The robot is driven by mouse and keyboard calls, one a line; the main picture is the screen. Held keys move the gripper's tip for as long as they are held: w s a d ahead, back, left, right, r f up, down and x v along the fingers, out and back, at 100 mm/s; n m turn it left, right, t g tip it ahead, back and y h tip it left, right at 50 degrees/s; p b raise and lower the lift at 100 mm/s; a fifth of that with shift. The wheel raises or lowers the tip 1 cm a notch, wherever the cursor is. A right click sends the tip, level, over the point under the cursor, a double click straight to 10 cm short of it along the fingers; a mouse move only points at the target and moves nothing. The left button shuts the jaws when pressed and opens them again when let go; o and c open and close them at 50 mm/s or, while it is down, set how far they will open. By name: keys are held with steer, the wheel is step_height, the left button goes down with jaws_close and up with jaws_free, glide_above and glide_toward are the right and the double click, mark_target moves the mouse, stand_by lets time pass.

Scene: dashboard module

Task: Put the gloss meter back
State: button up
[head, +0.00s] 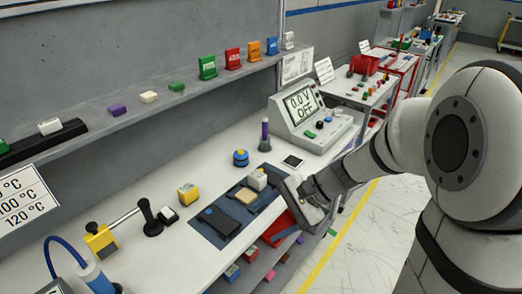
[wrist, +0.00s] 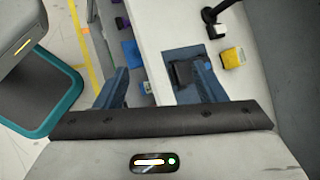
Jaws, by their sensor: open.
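My gripper (head: 290,192) is at the right edge of the bench, beside the dark blue mat (head: 205,232). In the wrist view my gripper (wrist: 158,80) is open, its fingers wide apart with nothing seen between them. On the mat lie a dark flat module (head: 221,221) with a blue spot, a tan block (head: 245,196) and a small whitish block (head: 257,180) close to my gripper. A yellow-and-white box (head: 188,194) stands left of the mat; it also shows in the wrist view (wrist: 232,57). I cannot tell which item is the gloss meter.
A black stand (head: 148,217) is at left. A shelf (head: 190,93) with coloured blocks overhangs. Red bins (head: 278,228) sit below the bench edge.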

mark_target(264, 178)
steer(key=w+f+m+t+y, duration=0.2)
steer(key=w+m, duration=0.2)
steer(key=w, duration=0.1)
steer(key=w+a+f+m+t+y, duration=0.1)
steer(key=w+f+m+t, duration=0.1)
steer(key=w, duration=0.4)
steer(key=w+f+m+t+y, duration=0.2)
steer(key=w+m+t, duration=0.1)
steer(key=w+m, duration=0.2)
steer(key=shift+w+a+f+m+y, duration=0.3)
steer(key=shift+w+a, duration=0.05)
steer(key=shift+w, duration=0.05)
steer(key=w+d+f+m+t, duration=0.1)
steer(key=w, duration=0.1)
steer(key=w+d+f+m+t, duration=0.1)
steer(key=f+m+t, duration=0.1)
steer(key=w+d+f+m+t+h, duration=0.1)
steer(key=w+f+m+t, duration=0.1)
steer(key=shift+w, duration=0.35)
steer(key=shift+w+a+m, duration=0.15)
steer(key=shift+w+m, duration=0.15)
steer(key=p+x, duration=0.2)
steer(key=x, duration=0.5)
steer(key=shift+s+a+r, duration=0.15)
steer(key=shift+s, duration=0.05)
steer(key=shift+c, duration=0.2)
steer(key=c, duration=1.1)
steer(key=shift+c, duration=0.5)
